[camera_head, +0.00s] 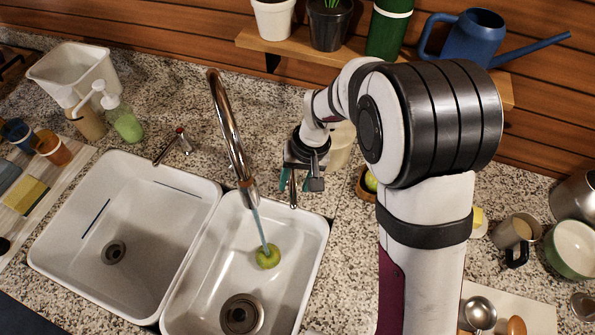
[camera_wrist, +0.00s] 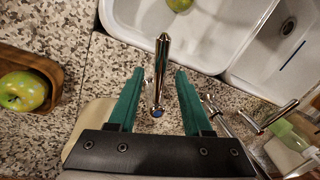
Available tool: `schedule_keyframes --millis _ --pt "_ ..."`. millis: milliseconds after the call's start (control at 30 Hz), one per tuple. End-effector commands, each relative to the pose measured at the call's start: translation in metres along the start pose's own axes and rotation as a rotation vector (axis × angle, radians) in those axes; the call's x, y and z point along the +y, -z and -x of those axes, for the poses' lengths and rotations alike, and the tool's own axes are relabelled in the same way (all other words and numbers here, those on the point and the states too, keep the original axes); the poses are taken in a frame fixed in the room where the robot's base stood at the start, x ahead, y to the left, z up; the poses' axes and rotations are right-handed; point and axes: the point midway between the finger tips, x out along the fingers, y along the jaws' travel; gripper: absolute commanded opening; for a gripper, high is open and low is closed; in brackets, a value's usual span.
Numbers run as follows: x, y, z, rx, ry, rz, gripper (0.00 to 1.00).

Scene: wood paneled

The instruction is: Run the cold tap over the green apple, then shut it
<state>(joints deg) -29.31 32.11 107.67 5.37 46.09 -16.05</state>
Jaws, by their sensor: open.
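A green apple (camera_head: 267,256) lies in the right sink basin (camera_head: 310,262). A thin stream of water (camera_head: 260,228) falls from the curved chrome spout (camera_head: 228,130) onto it. The apple is partly seen at the top of the wrist view (camera_wrist: 180,4). The cold tap lever (camera_head: 293,192), chrome with a blue-marked end (camera_wrist: 157,112), stands behind the right basin. My gripper (camera_head: 299,182) is at this lever. In the wrist view its green fingers (camera_wrist: 160,74) are open, with the lever between them and a gap on both sides.
A red-marked tap lever (camera_head: 172,146) stands behind the left basin (camera_head: 75,235). Another green apple (camera_wrist: 22,92) sits in a wooden bowl (camera_wrist: 50,68) beside my gripper. Soap bottles (camera_head: 122,118) stand at the left. A shelf (camera_head: 290,47) with pots runs behind.

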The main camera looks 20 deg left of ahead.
Motion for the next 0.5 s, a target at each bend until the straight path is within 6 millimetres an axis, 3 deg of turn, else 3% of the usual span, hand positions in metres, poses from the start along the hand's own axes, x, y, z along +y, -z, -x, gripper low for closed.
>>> schedule_keyframes --millis 133,367,400,500 --pt "0.0 -0.0003 -0.011 -0.001 0.0 -0.001 0.5" --pt "0.0002 -0.0002 -0.0123 0.0 0.0 -0.001 0.5" --pt "0.0002 -0.0002 -0.0123 0.0 0.0 -0.001 0.48" --pt "0.0002 -0.0002 -0.0121 0.0 0.0 -0.001 0.3"
